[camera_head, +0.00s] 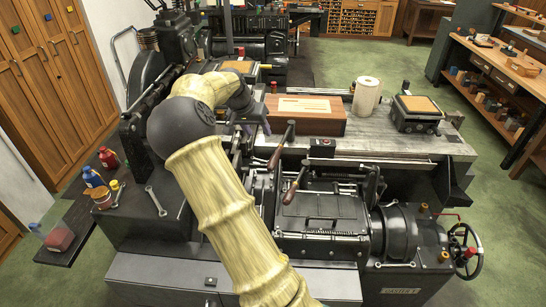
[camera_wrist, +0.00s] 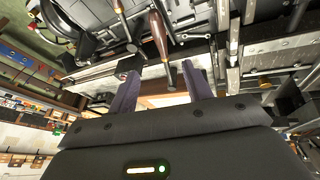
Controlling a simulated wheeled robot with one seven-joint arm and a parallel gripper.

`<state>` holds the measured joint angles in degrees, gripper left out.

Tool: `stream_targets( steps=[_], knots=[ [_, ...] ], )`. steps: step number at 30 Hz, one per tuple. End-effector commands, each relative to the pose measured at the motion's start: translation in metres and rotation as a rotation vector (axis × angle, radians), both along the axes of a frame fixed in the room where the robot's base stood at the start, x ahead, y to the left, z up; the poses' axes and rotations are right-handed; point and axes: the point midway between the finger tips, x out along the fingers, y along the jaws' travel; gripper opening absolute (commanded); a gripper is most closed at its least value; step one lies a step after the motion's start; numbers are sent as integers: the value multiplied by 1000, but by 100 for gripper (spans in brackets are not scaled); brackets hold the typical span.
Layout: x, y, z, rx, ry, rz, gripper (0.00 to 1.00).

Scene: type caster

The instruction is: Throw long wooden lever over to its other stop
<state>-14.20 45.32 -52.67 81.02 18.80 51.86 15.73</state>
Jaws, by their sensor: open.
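Two levers with brown wooden grips stand on the dark casting machine in the head view. One wooden lever (camera_head: 277,156) is at the upper left, the other wooden lever (camera_head: 292,189) a little below and right. Both slant. I cannot tell for certain which is the long one. In the wrist view a wooden lever grip (camera_wrist: 158,32) points toward the gap between my fingers, seemingly beyond the tips. My gripper (camera_wrist: 162,80) is open, with two dark purple fingers apart and nothing visibly held. In the head view my arm largely hides it, left of the levers.
A wooden box (camera_head: 306,122) and a paper roll (camera_head: 366,97) stand on the machine's bench behind the levers. A handwheel (camera_head: 465,249) is at the right. Green floor is free at right.

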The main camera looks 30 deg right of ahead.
Motion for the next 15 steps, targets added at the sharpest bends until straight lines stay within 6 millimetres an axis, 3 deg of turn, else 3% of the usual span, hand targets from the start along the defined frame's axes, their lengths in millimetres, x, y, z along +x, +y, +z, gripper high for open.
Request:
stream_targets(
  steps=[5,15],
  knots=[
    [1,-5,-11,0,4,-2,50],
    [6,-29,-62,0,5,-2,50]
  ],
)
